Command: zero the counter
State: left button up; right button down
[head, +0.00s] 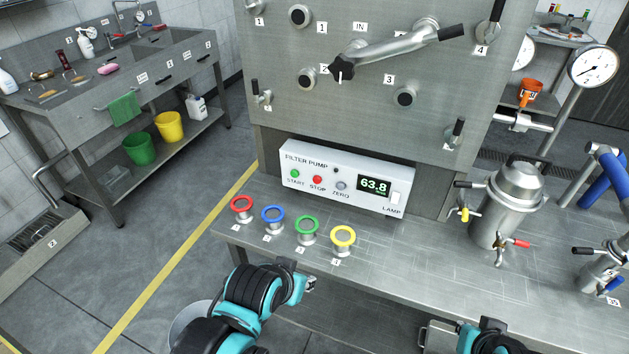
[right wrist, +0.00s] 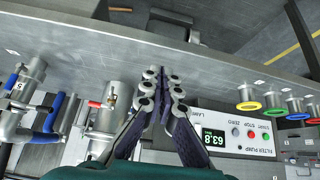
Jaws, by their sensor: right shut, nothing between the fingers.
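The filter pump box (head: 330,196) is white and stands on the steel bench. Its counter display (head: 375,185) reads 63.8 in green digits. The grey ZERO button (head: 341,186) sits left of the display, beside the red STOP button (head: 317,180) and green START button (head: 295,174). The box shows upside down in the right wrist view (right wrist: 222,152). My right gripper (right wrist: 166,76) is shut and empty there, apart from the box; in the head view only its arm shows at the bottom edge. My left gripper (head: 308,284) is at the bench's front edge; its fingers are too unclear to read.
Red (head: 241,205), blue (head: 273,215), green (head: 307,226) and yellow (head: 343,238) rings stand in front of the box. A steel vessel (head: 508,205) with valves stands to its right. A panel (head: 370,60) with a lever rises behind.

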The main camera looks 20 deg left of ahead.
pick_arm(q)
jog(key=shift+a, duration=0.15)
pick_arm(e)
jog(key=shift+a, duration=0.2)
pick_arm(q)
jog(key=shift+o, duration=0.4)
pick_arm(e)
jog(key=shift+d, duration=0.1)
